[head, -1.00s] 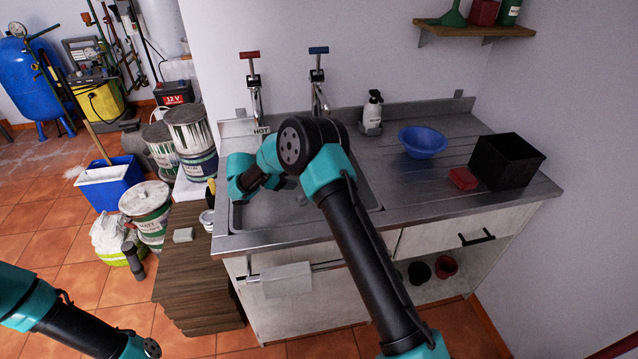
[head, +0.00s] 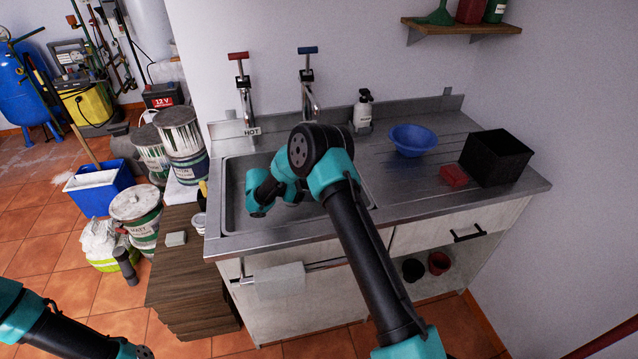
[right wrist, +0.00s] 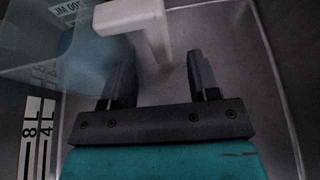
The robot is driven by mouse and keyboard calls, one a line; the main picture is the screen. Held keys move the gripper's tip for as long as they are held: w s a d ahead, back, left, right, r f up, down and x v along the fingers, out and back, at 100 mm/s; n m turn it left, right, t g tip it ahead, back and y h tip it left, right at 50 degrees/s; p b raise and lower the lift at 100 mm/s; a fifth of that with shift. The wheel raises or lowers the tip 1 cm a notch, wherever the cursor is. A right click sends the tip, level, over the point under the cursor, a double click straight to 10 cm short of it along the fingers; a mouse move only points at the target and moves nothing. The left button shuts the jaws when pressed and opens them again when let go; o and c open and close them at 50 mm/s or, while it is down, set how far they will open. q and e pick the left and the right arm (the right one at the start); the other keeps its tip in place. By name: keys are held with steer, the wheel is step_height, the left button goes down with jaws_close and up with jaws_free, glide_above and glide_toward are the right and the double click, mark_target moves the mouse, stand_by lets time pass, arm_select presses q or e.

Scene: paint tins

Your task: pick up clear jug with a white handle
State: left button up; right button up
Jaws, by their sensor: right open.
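The clear jug shows at the left of the right wrist view as a see-through wall (right wrist: 50,100) with volume marks such as 8L and 4L. Its white handle (right wrist: 130,14) enters at the top, and a white bar runs down from it to just beyond the fingertips. My right gripper (right wrist: 158,68) is open, with a finger on either side of the bar's line. I cannot tell whether it touches the handle. In the head view my right arm reaches over the sink (head: 235,200); its jaws and the jug are hidden there. My left gripper is out of frame.
Two taps rise behind the sink. A soap bottle (head: 363,110), blue bowl (head: 413,139), red block (head: 453,176) and black box (head: 497,157) stand on the right of the counter. Paint tins (head: 183,143) stand on the left. The counter's front right is clear.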

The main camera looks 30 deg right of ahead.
steer(key=shift+x, duration=3.1)
steer(key=shift+c, duration=0.4)
steer(key=c, duration=0.9)
steer(key=shift+r, duration=0.1)
jaws_close()
steer(key=shift+r, duration=0.1)
step_height(320, 180, up, 10)
steer(key=shift+f, duration=0.1)
